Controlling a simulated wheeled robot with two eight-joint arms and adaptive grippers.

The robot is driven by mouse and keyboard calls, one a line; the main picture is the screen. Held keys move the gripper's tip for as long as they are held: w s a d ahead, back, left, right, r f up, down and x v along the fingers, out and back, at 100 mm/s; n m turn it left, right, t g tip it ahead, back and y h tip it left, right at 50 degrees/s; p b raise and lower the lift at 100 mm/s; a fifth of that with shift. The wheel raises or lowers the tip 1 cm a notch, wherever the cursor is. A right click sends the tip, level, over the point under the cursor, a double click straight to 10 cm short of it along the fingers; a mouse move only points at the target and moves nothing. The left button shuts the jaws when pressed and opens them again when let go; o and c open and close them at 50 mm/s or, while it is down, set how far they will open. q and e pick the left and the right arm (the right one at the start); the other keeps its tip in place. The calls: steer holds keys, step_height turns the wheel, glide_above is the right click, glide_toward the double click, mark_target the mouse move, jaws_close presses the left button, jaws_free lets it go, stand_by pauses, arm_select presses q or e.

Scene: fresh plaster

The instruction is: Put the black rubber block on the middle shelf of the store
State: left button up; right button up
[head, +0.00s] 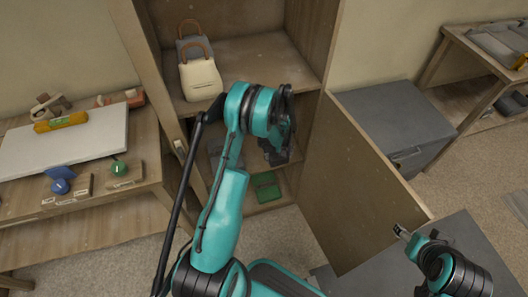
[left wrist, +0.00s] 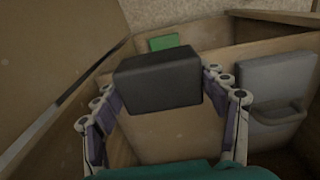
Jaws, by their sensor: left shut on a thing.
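The black rubber block (left wrist: 157,82) is held between the two fingers of my left gripper (left wrist: 162,90) in the left wrist view. In the head view my left gripper (head: 278,150) is at the open front of the wooden store (head: 255,50), below the upper shelf board. The block cannot be told apart from the dark gripper there. The arm hides much of the middle shelf. A grey case (left wrist: 275,85) is to the right of the block in the left wrist view. My right gripper (head: 402,232) is at the lower right, outside the store; its jaw opening is unclear.
A cream container (head: 200,80) and a grey one (head: 188,45) stand on the upper shelf. A green box (head: 265,187) lies low in the store. The open door (head: 355,190) stands at right, before a grey cabinet (head: 390,115). A cluttered table (head: 130,175) is at left.

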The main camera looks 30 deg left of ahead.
arm_select(q)
steer(key=w+a+f, duration=0.1)
steer(key=a, duration=0.1)
steer(key=w+a+f+b, duration=0.1)
steer(key=w+a+f, duration=0.1)
steer(key=w+a+f+b, duration=0.1)
steer(key=a, duration=0.1)
steer(key=shift+w+f, duration=0.35)
step_height(320, 180, down, 4)
steer(key=shift+a+f+b, duration=0.1)
steer(key=shift+b, duration=1.15)
steer(key=o, duration=1.3)
